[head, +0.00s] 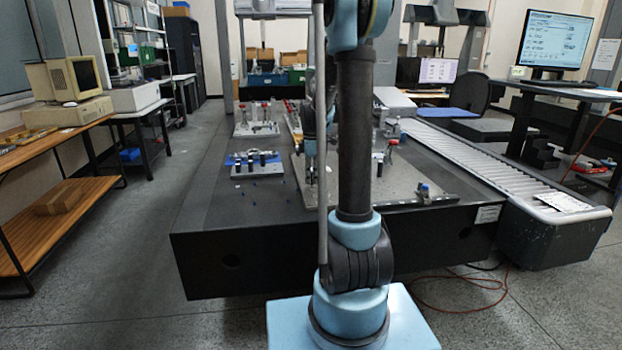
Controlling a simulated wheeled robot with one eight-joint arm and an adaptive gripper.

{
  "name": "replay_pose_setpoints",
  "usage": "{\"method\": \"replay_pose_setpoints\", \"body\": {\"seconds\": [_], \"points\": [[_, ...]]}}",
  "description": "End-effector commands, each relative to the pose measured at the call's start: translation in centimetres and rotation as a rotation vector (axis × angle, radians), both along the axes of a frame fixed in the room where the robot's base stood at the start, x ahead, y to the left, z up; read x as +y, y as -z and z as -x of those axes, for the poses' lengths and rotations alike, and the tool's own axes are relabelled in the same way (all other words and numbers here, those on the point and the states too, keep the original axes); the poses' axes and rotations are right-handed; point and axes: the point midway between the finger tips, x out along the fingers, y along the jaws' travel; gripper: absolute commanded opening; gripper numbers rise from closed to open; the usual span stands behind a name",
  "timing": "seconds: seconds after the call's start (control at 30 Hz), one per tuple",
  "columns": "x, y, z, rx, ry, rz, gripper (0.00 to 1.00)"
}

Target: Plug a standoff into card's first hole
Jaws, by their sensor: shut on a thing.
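My gripper (312,180) is low over the metal fixture plate (420,195) on the dark table, partly behind my own arm. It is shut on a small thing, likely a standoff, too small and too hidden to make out. Several tiny blue pieces, which may be loose standoffs (254,184), lie on the table left of the gripper. A blue flat piece that may be the card (236,159) lies on a grey fixture with black posts, left of my gripper. Its holes cannot be made out from here.
A second fixture with red-topped clamps (257,129) stands farther back on the dark table (215,205). More clamps stand on the plate's right side. A roller conveyor (470,150) runs along the right. The table's front left is clear.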

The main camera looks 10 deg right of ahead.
Motion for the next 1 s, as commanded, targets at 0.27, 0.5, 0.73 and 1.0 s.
{"method": "replay_pose_setpoints", "body": {"seconds": [0.27, 0.5, 0.73, 1.0], "points": [[0.0, 0.1, 0.0, 0.0, 0.0, 0.0, 0.0], [0.0, 0.4, 0.0, 0.0, 0.0, 0.0, 0.0], [0.0, 0.8, 0.0, 0.0, 0.0, 0.0, 0.0], [0.0, 1.2, 0.0, 0.0, -0.001, 0.0, 0.0]]}}
